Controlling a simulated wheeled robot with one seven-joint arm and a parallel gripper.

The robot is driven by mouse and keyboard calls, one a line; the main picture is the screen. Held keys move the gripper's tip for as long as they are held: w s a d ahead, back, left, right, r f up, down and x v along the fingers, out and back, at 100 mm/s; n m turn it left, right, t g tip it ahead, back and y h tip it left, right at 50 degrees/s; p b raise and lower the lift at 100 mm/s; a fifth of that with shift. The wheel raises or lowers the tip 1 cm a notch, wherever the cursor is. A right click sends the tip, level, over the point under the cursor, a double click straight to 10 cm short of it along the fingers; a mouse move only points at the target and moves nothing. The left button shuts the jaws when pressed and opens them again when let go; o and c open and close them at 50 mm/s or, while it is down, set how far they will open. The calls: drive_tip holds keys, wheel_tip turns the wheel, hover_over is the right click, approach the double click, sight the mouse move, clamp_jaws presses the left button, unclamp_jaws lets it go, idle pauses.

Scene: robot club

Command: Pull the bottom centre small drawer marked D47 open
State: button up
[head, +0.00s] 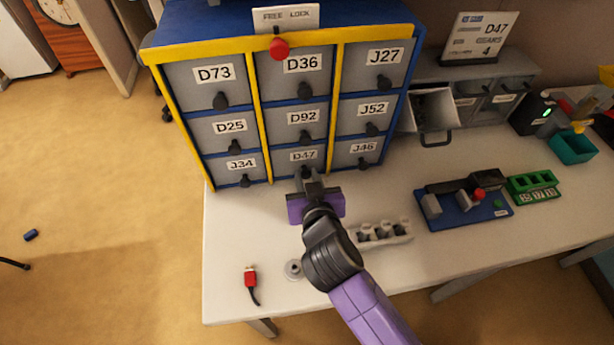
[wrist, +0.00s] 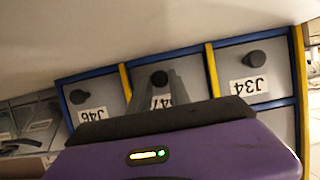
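The small drawer marked D47 (head: 292,167) is the bottom centre drawer of the blue and yellow cabinet, and its grey front looks flush with its neighbours. My gripper (head: 306,174) is right in front of it, partly covering the front and hiding most of its knob in the head view. In the wrist view, which is upside down, the dark knob (wrist: 159,78) shows at the fingertips, with part of the label between the two grey fingers. The fingers look apart, around or just short of the knob; contact cannot be told.
Drawers J34 (head: 241,166) and J46 (head: 359,149) flank D47, with dark knobs sticking out. On the white table (head: 235,230) are a grey holder (head: 382,233), a ring (head: 293,270) and a red-tipped cable (head: 251,281). The table left of my arm is mostly clear.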

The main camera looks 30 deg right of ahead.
clamp_jaws()
idle(1.1)
